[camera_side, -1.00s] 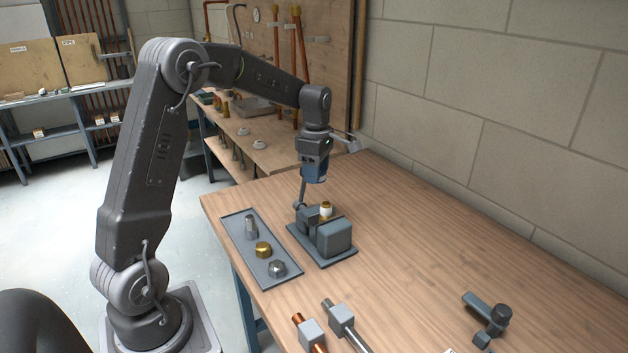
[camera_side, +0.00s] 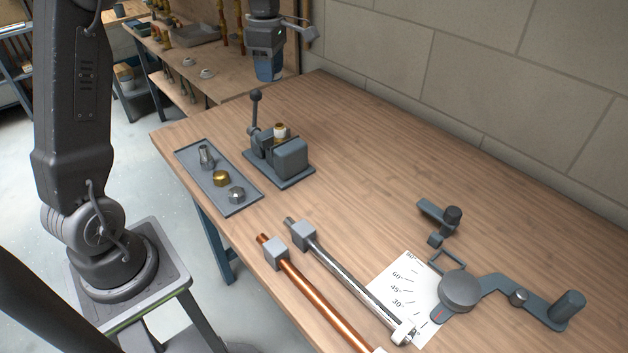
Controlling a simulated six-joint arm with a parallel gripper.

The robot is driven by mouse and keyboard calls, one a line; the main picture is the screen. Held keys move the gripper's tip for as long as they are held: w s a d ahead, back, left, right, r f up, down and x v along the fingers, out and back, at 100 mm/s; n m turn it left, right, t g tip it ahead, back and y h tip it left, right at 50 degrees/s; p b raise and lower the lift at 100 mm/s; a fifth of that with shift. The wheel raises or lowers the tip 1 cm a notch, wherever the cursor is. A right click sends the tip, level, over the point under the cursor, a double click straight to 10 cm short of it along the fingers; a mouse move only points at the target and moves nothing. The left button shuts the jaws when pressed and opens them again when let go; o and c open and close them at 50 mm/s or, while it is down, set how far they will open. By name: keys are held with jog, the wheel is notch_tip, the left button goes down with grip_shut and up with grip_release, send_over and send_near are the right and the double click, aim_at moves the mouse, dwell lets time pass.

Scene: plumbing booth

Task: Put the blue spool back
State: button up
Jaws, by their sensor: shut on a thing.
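My gripper (camera_side: 269,76) hangs above the far end of the workbench, behind and above a small grey vise (camera_side: 290,157). It is shut on the blue spool (camera_side: 270,66), which shows as a dark blue piece at its lower end. The fingers are small and hard to make out. The spool is clear of the bench and the vise. A white-and-brass fitting (camera_side: 280,131) stands upright in the vise. A black ball-topped lever (camera_side: 256,98) rises beside it.
A grey tray (camera_side: 226,197) left of the vise holds a steel fitting, a brass nut and a steel nut. A copper pipe (camera_side: 318,303) and a steel pipe (camera_side: 345,272) lie in front. A bending tool (camera_side: 460,291) sits on an angle sheet.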

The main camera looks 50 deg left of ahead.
jog(key=d, duration=1.6)
send_over(317, 190)
notch_tip(317, 190, down, 18)
jog(key=shift+r, duration=0.1)
jog(key=shift+f, duration=2.4)
jog(key=shift+f, duration=0.15)
jog(key=o, duration=0.9)
